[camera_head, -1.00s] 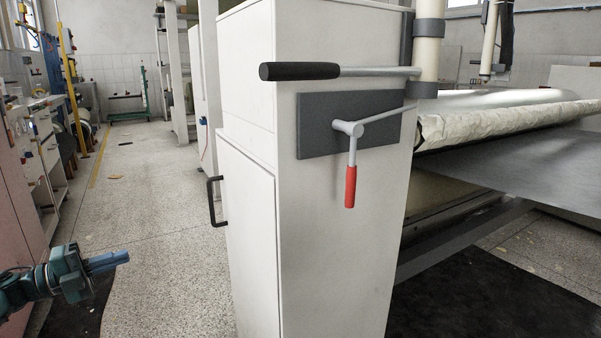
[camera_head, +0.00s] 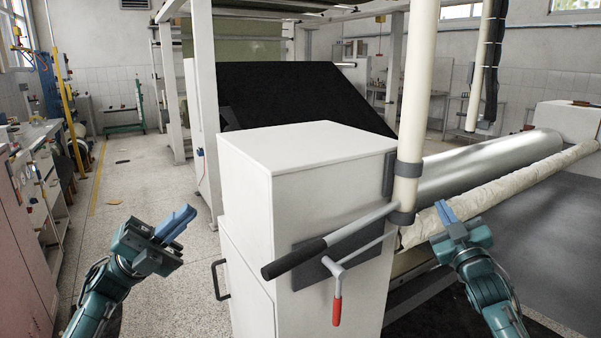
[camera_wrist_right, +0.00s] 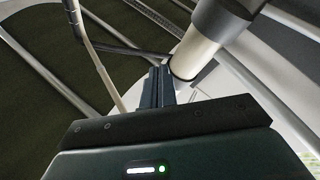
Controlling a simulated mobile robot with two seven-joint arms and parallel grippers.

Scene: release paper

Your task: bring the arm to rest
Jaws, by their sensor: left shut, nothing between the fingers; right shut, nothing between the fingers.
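My left gripper (camera_head: 176,224) is raised over the floor at the left, left of the white cabinet (camera_head: 310,140). It is shut and empty, with its blue fingers pointing up and to the right. My right gripper (camera_head: 446,215) is raised at the right, in front of the wrapped roll in the picture. It is shut and empty, its fingers pointing up and to the left. In the right wrist view the shut fingers (camera_wrist_right: 158,88) appear beside a pale post (camera_wrist_right: 192,52); I cannot tell whether they touch it.
The cabinet bears a black-handled lever (camera_head: 300,257) and a red-handled crank (camera_head: 337,308). A cream post (camera_head: 415,100) rises at its right edge. A pale wrapped roll (camera_head: 530,180) lies behind my right gripper. Open speckled floor (camera_head: 130,190) lies at the left.

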